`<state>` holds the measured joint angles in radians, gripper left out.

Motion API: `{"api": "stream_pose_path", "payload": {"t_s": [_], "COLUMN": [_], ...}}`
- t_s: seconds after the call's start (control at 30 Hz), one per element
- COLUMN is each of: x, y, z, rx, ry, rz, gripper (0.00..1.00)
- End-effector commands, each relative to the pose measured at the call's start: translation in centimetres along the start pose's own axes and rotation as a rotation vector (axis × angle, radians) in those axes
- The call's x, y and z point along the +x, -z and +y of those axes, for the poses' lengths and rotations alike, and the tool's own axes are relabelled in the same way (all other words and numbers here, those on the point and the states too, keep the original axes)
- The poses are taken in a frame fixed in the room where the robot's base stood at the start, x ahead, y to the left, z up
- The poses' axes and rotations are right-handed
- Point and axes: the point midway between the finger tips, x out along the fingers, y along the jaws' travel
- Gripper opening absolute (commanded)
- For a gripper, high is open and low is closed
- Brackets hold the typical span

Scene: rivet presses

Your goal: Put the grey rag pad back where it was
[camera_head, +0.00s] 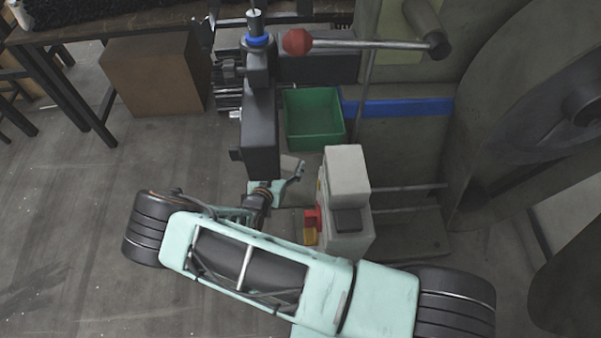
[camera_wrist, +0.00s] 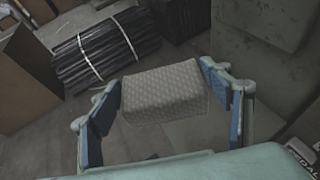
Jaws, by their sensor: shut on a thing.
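The grey rag pad (camera_wrist: 163,92) is a quilted, light grey block in the wrist view. It sits between the blue-lined fingers of my gripper (camera_wrist: 160,78), which is shut on it. In the head view a small pale piece of the pad (camera_head: 290,163) shows at my gripper (camera_head: 283,179), beside the dark grey press column and left of the pale control box. My arm and gripper hide part of it there. The pad appears held above the floor, though its exact height cannot be told.
A green bin (camera_head: 313,138) stands behind my gripper. A pale control box (camera_head: 346,177) with a red button is close on the right. The dark press column (camera_head: 259,130) and a red-knobbed lever (camera_head: 298,41) stand nearby. Strapped black bars (camera_wrist: 100,48) lie beyond.

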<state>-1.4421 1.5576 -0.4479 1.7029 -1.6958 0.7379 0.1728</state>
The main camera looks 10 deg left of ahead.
Motion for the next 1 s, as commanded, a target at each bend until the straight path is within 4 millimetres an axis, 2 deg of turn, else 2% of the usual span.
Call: {"api": "stream_pose_path", "payload": {"t_s": [0.03, 0.1, 0.23, 0.3, 0.57, 0.8, 1.0], "x": [0.5, 1.0, 1.9, 2.4, 3.1, 4.5, 4.6], "y": [-0.2, -0.3, -0.7, 1.0, 2.6, 5.8, 5.7], "z": [-1.3, -2.8, -4.9, -4.5, -4.5, -4.6, -4.8], "rx": [-0.006, -0.006, -0.004, -0.001, 0.000, -0.002, 0.001], "ry": [0.003, 0.003, 0.002, -0.002, -0.001, -0.001, 0.000], "rz": [-0.003, -0.001, -0.001, 0.000, 0.000, -0.002, -0.001], "gripper": [0.48, 0.48, 0.48, 0.48, 0.48, 0.48, 0.48]}}
